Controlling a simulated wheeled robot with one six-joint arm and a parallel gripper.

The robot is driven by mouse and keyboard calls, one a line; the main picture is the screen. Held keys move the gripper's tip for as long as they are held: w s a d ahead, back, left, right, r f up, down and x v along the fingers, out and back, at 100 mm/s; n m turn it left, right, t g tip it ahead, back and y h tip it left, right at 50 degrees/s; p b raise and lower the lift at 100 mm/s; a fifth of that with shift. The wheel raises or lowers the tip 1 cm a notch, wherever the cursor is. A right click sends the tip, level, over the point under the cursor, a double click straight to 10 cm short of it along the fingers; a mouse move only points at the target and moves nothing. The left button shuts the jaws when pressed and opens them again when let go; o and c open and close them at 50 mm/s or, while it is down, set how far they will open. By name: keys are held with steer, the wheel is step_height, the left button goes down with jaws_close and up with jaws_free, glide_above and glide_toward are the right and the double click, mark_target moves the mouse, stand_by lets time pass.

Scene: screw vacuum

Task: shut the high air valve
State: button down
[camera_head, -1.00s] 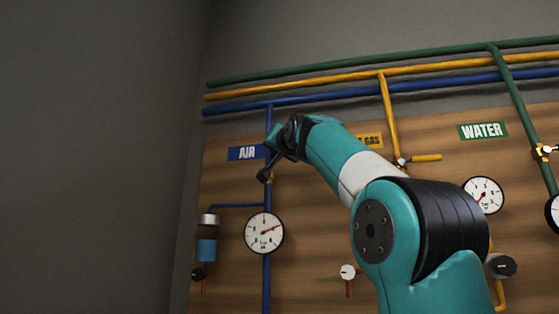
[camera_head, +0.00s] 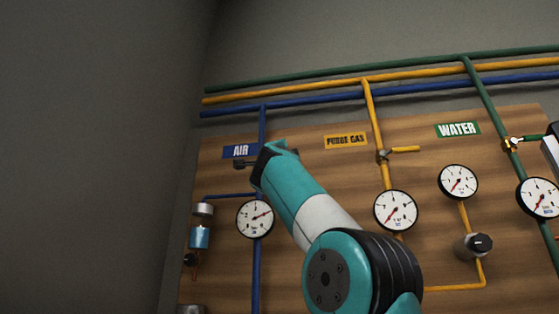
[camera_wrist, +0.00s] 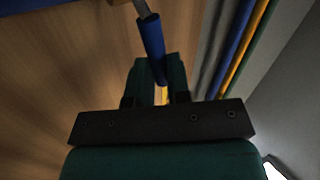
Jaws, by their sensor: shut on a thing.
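The air valve's blue lever (camera_wrist: 151,36) shows in the wrist view, with a bare metal stem at its upper end. My gripper (camera_wrist: 158,68) is shut on the lever's lower part, one teal finger on each side. In the head view my wrist covers the blue air pipe (camera_head: 262,128) just right of the blue AIR sign (camera_head: 240,151). The valve body is hidden there behind my wrist, and only a small dark end of my gripper (camera_head: 241,164) shows left of it.
A gauge (camera_head: 255,219) and a blue-bowled filter (camera_head: 199,237) sit below on the wooden board. The yellow purge gas valve (camera_head: 384,155) and the green water pipe (camera_head: 486,98) lie to the right. A grey wall (camera_head: 90,160) stands at the left.

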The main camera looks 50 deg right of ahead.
steer(key=shift+f+m+g+h+b, duration=0.25)
steer(key=shift+f+m+g+h, duration=0.2)
steer(key=shift+m+g, duration=0.5)
steer(key=shift+f+m+g+h+b, duration=0.2)
steer(key=shift+f+m+g+h, duration=0.3)
steer(key=shift+m, duration=0.75)
steer(key=shift+g, duration=0.25)
steer(key=c, duration=1.1)
jaws_free()
steer(key=shift+r, duration=0.1)
steer(key=shift+b+v, duration=5.2)
steer(key=shift+v, duration=3.5)
